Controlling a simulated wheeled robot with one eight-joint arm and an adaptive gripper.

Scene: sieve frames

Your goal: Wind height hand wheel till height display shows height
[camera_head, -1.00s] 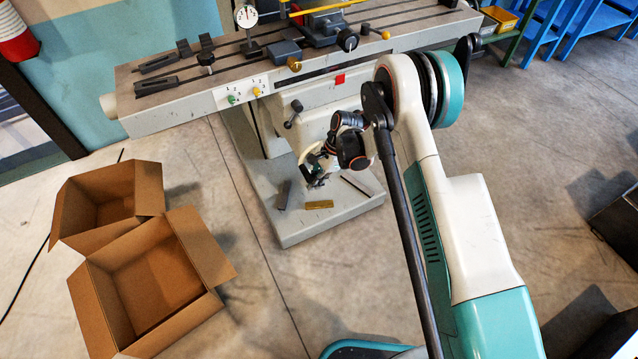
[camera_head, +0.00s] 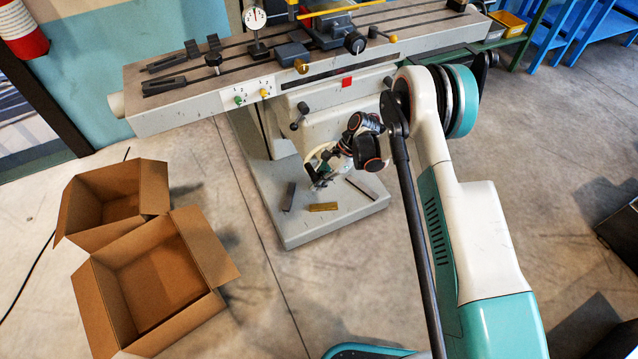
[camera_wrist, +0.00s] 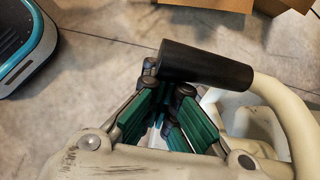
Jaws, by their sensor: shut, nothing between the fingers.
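The hand wheel is a cream ring with a black cylindrical handle. In the wrist view the handle (camera_wrist: 205,63) lies just beyond my fingertips, and the wheel rim (camera_wrist: 290,115) curves down on the right. In the head view the wheel (camera_head: 318,154) shows small on the machine's front, partly behind my wrist. My gripper (camera_wrist: 166,92), with green finger pads, is shut and empty, its tips close to the handle; I cannot tell whether they touch it. It also shows in the head view (camera_head: 322,180), low by the wheel. I cannot make out a readable height display.
The machine's long table (camera_head: 185,112) overhangs the wheel, with a dial gauge (camera_head: 254,17) and clamps on top. A crank lever (camera_head: 299,117) sticks out above my gripper. Loose bars, one brass (camera_head: 323,207), lie on the machine base. Open cardboard boxes (camera_head: 192,325) stand at left.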

